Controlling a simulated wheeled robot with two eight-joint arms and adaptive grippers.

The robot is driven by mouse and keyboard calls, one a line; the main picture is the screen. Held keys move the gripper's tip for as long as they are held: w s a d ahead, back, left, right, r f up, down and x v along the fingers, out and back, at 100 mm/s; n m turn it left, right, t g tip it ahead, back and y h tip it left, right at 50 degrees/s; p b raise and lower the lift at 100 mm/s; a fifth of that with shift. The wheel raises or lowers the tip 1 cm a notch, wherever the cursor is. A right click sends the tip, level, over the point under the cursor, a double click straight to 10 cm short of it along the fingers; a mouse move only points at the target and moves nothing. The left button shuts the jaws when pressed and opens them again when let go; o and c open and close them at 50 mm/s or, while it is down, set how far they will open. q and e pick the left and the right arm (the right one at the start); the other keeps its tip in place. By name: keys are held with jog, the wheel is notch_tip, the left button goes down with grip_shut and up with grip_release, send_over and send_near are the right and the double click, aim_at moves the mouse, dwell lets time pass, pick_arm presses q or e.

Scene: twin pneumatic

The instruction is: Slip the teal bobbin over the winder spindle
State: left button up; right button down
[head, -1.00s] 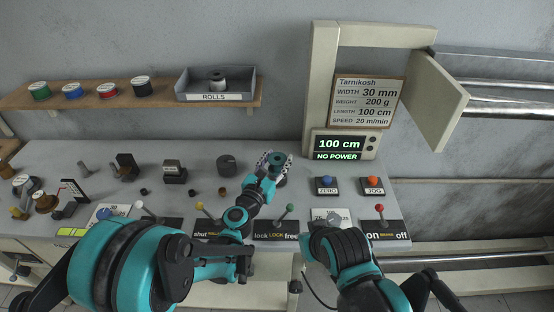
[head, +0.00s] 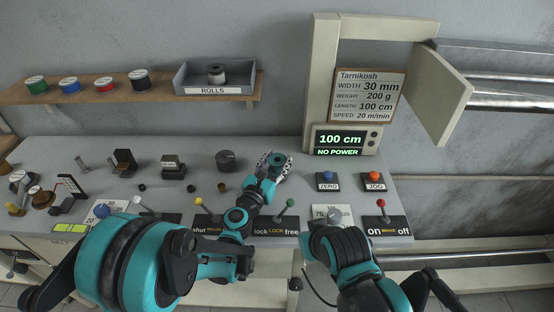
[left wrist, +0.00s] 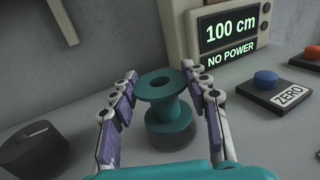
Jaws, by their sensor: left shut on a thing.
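The teal bobbin (left wrist: 163,100) is a spool with two flanges and a dark centre hole, and it looks roughly upright in the left wrist view. My left gripper (left wrist: 164,92) is shut on it, with one finger on each side. A dark round base (left wrist: 170,135) shows just below the bobbin; I cannot tell whether they touch. No spindle tip shows above the bobbin, so I cannot tell whether one is inside it. In the head view the bobbin (head: 279,160) and left gripper (head: 274,164) are over the back middle of the bench. My right gripper is not in view.
The display housing (head: 345,141) reads "100 cm" and "NO POWER", right of the bobbin. ZERO (head: 327,177) and JOG (head: 375,176) buttons stand nearer. A dark knob (head: 226,160) is to the left. Several levers line the bench front.

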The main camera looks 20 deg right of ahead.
pick_arm(q)
jog(key=shift+f, duration=0.75)
jog(key=o, duration=1)
jog(key=v, duration=0.7)
jog(key=shift+s+a, duration=0.15)
jog(key=shift+s, duration=0.1)
